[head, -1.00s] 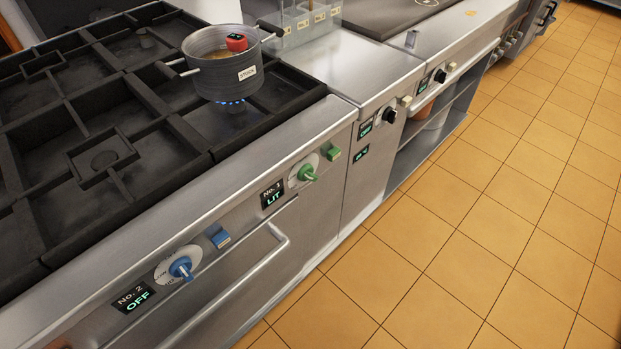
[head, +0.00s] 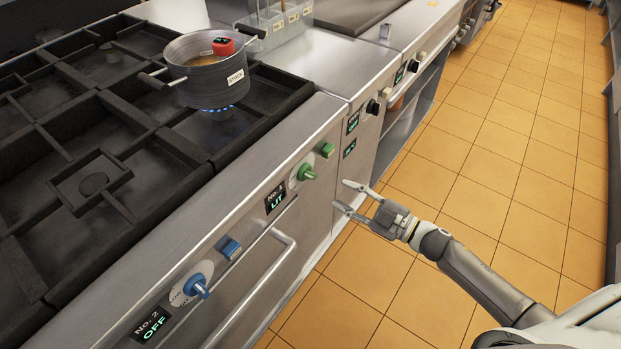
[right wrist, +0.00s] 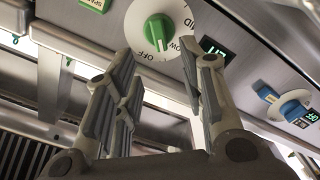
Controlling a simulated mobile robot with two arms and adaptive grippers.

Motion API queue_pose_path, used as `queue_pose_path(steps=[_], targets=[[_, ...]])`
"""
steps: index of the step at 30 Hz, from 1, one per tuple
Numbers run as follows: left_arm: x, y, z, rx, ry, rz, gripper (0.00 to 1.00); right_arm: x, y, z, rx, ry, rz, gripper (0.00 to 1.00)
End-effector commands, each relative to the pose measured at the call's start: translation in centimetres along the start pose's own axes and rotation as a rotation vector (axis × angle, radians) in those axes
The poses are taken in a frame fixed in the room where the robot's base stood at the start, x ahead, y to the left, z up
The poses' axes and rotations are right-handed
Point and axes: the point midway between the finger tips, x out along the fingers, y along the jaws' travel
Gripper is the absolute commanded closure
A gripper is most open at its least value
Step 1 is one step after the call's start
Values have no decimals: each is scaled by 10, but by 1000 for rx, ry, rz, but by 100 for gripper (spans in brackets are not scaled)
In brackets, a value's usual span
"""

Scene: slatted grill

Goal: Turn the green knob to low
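The green knob (head: 306,172) sits on a white dial on the stove's front panel, beside the display (head: 276,198) reading "No. 1 LIT". In the right wrist view the knob (right wrist: 157,31) is near the top; OFF, LOW and MID are legible around it. Its white line points down, near OFF and LOW; the exact setting is unclear. My right gripper (head: 341,194) is open and empty in front of the panel, right of and below the knob, apart from it. Its spread fingers (right wrist: 168,62) show below the knob in the wrist view. My left gripper is out of view.
A stock pot (head: 208,80) stands over a blue flame. A green button (head: 325,150) is beside the knob. A blue knob (head: 197,287), a blue button (head: 230,248) and an oven handle (head: 270,270) are to the left. The floor (head: 480,180) is clear.

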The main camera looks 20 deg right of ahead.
Motion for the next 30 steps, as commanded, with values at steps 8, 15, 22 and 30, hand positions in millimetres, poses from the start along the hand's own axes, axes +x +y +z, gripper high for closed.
queue_pose_path(steps=[8,15,22,30], targets=[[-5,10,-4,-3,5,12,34,49,2,-1,1,2,3,62],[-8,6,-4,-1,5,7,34,84,1,0,2,-2,4,62],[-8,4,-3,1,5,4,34,96,0,1,1,-3,1,62],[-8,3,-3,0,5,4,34,96,0,1,1,-3,2,65]])
